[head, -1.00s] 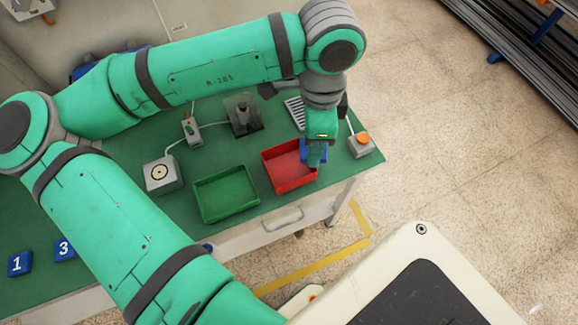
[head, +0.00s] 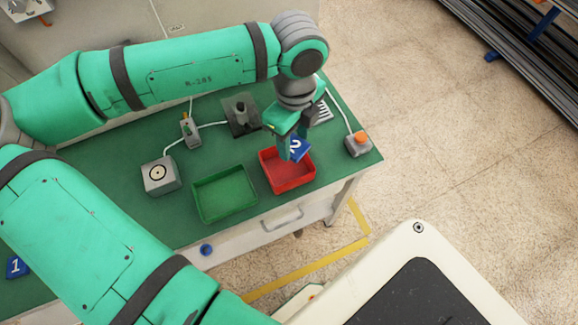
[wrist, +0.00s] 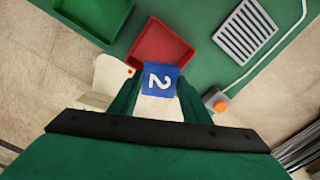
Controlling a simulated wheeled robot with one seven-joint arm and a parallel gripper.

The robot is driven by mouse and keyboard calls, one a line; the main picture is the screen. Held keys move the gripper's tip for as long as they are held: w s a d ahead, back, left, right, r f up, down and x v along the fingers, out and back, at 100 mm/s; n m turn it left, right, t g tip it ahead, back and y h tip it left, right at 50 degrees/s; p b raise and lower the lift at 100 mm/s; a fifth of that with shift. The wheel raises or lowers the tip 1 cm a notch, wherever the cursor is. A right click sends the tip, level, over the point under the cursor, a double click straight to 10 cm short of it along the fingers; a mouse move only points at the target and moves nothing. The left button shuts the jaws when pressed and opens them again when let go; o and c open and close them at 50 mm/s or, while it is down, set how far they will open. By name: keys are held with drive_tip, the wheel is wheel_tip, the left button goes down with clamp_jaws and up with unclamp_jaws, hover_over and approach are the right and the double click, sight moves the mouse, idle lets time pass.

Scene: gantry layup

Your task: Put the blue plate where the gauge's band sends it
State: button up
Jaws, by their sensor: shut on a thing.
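The blue plate (head: 299,149), marked with a white 2, is held by my gripper (head: 291,143) above the red tray. In the wrist view the plate (wrist: 160,79) sits between the two green fingers, its far edge overlapping the near side of the red tray (wrist: 147,47). In the head view the red tray (head: 289,184) looks empty apart from the plate over it. The green tray (head: 225,212) stands left of it and is empty. A grey box with a round white face (head: 159,175), possibly the gauge, is at the left; I cannot read a band on it.
A grey box with an orange button (head: 358,144) stands at the right table edge. A slotted grey plate (wrist: 250,31) lies behind the red tray. A dark fixture with a post (head: 241,115) and a small wired device (head: 189,130) stand behind. Another blue plate marked 1 (head: 17,267) lies at left.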

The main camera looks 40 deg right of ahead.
drive_tip(key=shift+w+f, duration=0.15)
drive_tip(key=shift+f, duration=0.6)
drive_tip(key=shift+w+f, duration=0.1)
drive_tip(key=shift+f, duration=0.6)
drive_tip(key=shift+s+d, duration=0.15)
drive_tip(key=shift+s, duration=0.1)
drive_tip(key=shift+w, duration=0.1)
drive_tip(key=o, duration=1.2)
drive_tip(key=shift+a, duration=0.3)
drive_tip(key=shift+d, duration=0.1)
drive_tip(key=shift+r, duration=0.1)
